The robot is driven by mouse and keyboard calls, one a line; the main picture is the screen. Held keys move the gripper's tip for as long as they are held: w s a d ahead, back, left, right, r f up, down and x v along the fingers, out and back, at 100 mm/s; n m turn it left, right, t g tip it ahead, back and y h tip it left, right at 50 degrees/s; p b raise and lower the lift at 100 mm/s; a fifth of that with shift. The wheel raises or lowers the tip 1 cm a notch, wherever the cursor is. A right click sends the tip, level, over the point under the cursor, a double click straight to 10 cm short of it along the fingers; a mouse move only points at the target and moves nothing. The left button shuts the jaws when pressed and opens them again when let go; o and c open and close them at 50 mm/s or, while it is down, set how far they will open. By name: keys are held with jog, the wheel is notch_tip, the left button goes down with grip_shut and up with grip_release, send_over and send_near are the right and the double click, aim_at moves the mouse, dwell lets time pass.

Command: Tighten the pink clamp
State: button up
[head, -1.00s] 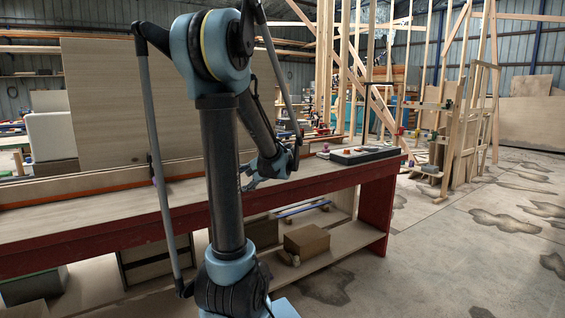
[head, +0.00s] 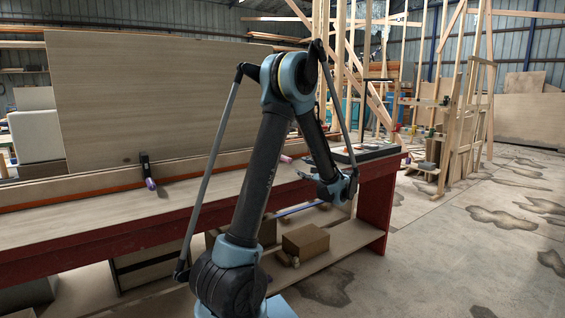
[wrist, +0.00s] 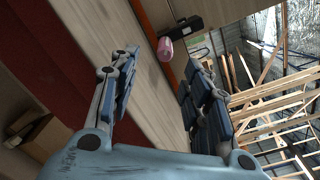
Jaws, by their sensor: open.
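The pink clamp shows its pink handle (head: 286,158) in the head view, at the back of the bench beside my arm; the rest of it is mostly hidden there. In the wrist view its pink handle (wrist: 165,49) points at the camera side, with a black clamp body (wrist: 182,27) on the board edge behind it. My gripper (wrist: 163,64) is open and empty. Its fingers are apart, and the handle appears beyond and between the fingertips, not touching. In the head view my gripper (head: 304,175) is over the bench's right part, in front of the handle.
A second clamp (head: 148,170) with a purple handle stands on the board edge at left. The red-edged bench (head: 90,240) has a mostly bare top. A black tray (head: 365,154) lies at its right end. A cardboard box (head: 306,241) sits on the lower shelf. Floor at right is open.

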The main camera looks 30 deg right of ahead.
jog(key=w, duration=1.6)
jog(key=shift+w+d+f, duration=0.1)
jog(key=shift+w+d, duration=0.05)
jog(key=shift+w, duration=0.25)
jog(key=shift+c, duration=0.6)
grip_shut()
